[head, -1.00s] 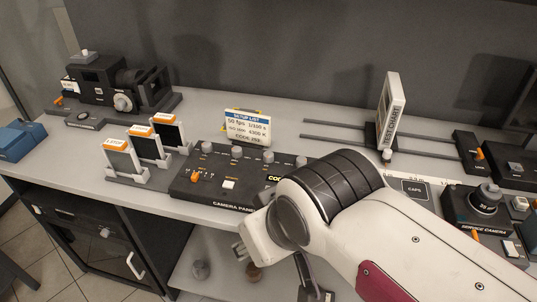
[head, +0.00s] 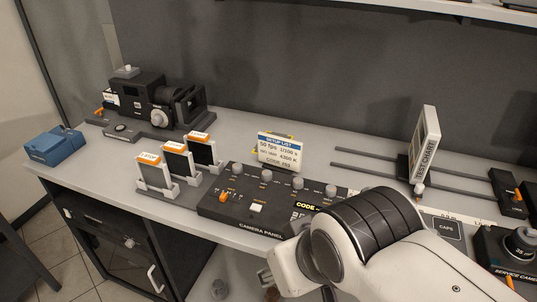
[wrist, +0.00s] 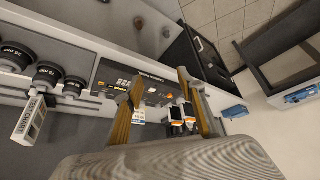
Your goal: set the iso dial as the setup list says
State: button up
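The camera panel (head: 228,212) is a dark box on the bench with several grey knobs along its back edge, an orange switch and a white button. I cannot read which knob is the ISO dial. The setup list (head: 279,151) is a white card with a blue header standing behind the panel; it reads 50 fps, 1/100 s, an ISO line too blurred to read, and 4300 K or similar. My arm covers the panel's right end. In the wrist view my gripper (wrist: 158,100) has its two fingers spread apart with nothing between them, above the bench near the panel (wrist: 133,86).
Three orange-topped cards (head: 177,160) stand left of the panel. A black camera (head: 150,103) is behind them, and a blue box (head: 56,146) sits at the far left. A test chart (head: 425,145) stands on rails at right. Several lenses (wrist: 47,73) show in the wrist view.

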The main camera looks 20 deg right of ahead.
aim_at(298, 180)
jog(key=w+d+f+m+g, duration=0.1)
jog(key=w+d+f, duration=0.2)
jog(key=w+d, duration=0.2)
jog(key=w+d+f+m+g+h, duration=0.1)
jog(key=w+d+f, duration=0.3)
jog(key=w, duration=0.7)
jog(key=w+d+f+m+g, duration=0.1)
jog(key=w+d+f+m, duration=0.2)
jog(key=w+d, duration=0.4)
jog(key=shift+w+d+f+h, duration=0.2)
jog(key=shift+w+d+h, duration=0.2)
jog(key=shift+d, duration=0.15)
jog(key=w+d, duration=0.1)
jog(key=w, duration=0.2)
jog(key=shift+d+f+m, duration=0.2)
jog(key=shift+d+m, duration=0.15)
jog(key=shift+m, duration=0.05)
jog(key=shift+m+t+h, duration=0.4)
jog(key=shift+m+t, duration=0.2)
jog(key=w, duration=0.1)
jog(key=w+d+r, duration=0.1)
jog(key=w+r, duration=0.1)
jog(key=shift+w+d+r, duration=0.15)
jog(key=shift+w+d, duration=0.15)
jog(key=shift+w, duration=0.1)
jog(key=shift+x, duration=3.9)
